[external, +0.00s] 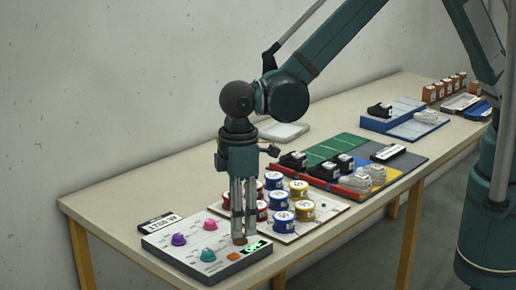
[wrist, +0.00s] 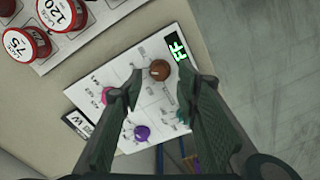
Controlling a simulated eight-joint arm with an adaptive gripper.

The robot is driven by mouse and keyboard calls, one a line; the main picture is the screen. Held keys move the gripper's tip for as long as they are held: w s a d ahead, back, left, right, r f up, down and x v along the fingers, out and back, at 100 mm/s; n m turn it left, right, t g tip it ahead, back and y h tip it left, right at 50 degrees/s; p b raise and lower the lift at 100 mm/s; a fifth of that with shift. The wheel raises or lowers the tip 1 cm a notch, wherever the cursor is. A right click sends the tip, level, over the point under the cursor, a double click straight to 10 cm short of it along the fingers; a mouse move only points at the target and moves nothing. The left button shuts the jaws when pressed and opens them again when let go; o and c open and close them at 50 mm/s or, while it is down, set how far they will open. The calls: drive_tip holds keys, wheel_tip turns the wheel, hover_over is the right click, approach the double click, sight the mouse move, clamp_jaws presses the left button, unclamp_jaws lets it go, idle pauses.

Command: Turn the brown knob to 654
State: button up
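The brown knob (wrist: 159,70) sits on the white control panel (wrist: 172,32), near the lit green display (wrist: 179,52). In the external view the knob (external: 240,240) shows only partly below my fingertips. My gripper (wrist: 160,76) is open and points down at the panel. In the wrist view its two fingers lie on either side of the brown knob with gaps; I cannot tell whether they touch it. In the external view my gripper (external: 238,234) is just above the knob. The display's letters in the wrist view end in FF; part is hidden by a finger.
Purple (external: 178,239), pink (external: 210,224) and teal (external: 207,255) knobs and an orange button (external: 233,256) share the panel. A labelled plate (external: 160,222) stands behind it. A board with red, blue and yellow round pots (external: 283,220) lies close to the right.

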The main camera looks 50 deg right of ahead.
wheel_tip(320, 180, up, 10)
drive_tip(key=shift+f, duration=0.15)
idle(0.3)
idle(0.5)
drive_tip(key=w+d+r+m+t+y, duration=0.15)
drive_tip(key=w+d+r, duration=0.3)
drive_tip(key=d, duration=0.75)
drive_tip(key=w+d+r+m, duration=0.25)
drive_tip(key=d+r, duration=0.25)
drive_tip(key=d, duration=0.7)
drive_tip(key=w+d+r+m+t, duration=0.1)
drive_tip(key=w+d+r, duration=0.4)
drive_tip(key=d, duration=0.8)
drive_tip(key=s+d+m+t, duration=0.1)
drive_tip(key=s+d, duration=0.3)
drive_tip(key=d, duration=0.7)
drive_tip(key=s+d+m+t+h, duration=0.1)
drive_tip(key=s+d+m+t, duration=0.1)
drive_tip(key=d, duration=0.9)
drive_tip(key=s+d+m+t, duration=0.1)
drive_tip(key=s+d+m, duration=0.3)
drive_tip(key=d, duration=0.8)
drive_tip(key=s, duration=0.2)
drive_tip(key=shift+s+f+t, duration=0.2)
drive_tip(key=shift+s+t, duration=0.15)
